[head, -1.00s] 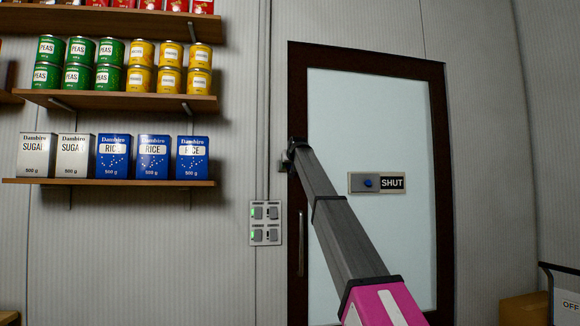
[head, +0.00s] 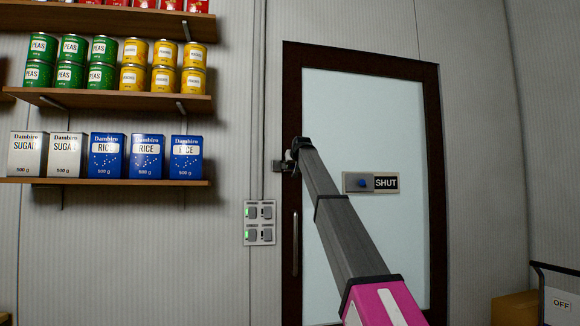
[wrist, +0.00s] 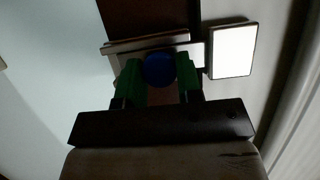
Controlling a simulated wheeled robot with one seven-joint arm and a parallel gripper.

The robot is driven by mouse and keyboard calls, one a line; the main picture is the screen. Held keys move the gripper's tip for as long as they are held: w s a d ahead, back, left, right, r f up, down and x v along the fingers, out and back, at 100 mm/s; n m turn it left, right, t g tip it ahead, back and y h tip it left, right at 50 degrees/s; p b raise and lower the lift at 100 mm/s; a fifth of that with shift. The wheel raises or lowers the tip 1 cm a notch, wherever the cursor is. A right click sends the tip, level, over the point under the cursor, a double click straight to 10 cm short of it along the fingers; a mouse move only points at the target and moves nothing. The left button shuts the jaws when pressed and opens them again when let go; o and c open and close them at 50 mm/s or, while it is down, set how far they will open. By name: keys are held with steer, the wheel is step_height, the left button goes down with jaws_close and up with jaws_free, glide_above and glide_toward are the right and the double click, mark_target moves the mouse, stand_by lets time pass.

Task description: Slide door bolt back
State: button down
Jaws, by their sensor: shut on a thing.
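The door bolt is at the left edge of the dark-framed door (head: 435,200). In the wrist view its blue round knob (wrist: 160,69) sits between the green fingertips of my gripper (wrist: 159,78), which is shut on it. A pale bolt plate (wrist: 150,43) lies behind the knob, and a bright metal block (wrist: 232,50) stands just right of it. In the head view a small metal keeper (head: 277,166) shows on the wall side of the door edge. My gripper (head: 294,155) hides most of the bolt there.
A sign slider (head: 360,183) with a blue knob on the door shows SHUT. A vertical door handle (head: 295,243) is below the bolt. A switch panel (head: 260,222) is on the wall. Stocked shelves (head: 120,183) are at the left, a cart (head: 560,300) at the lower right.

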steer(key=c, duration=0.8)
jaws_free()
steer(key=shift+d, duration=0.3)
steer(key=shift+s, duration=0.1)
steer(key=v, duration=1)
steer(key=shift+s+r, duration=0.15)
steer(key=shift+s, duration=0.1)
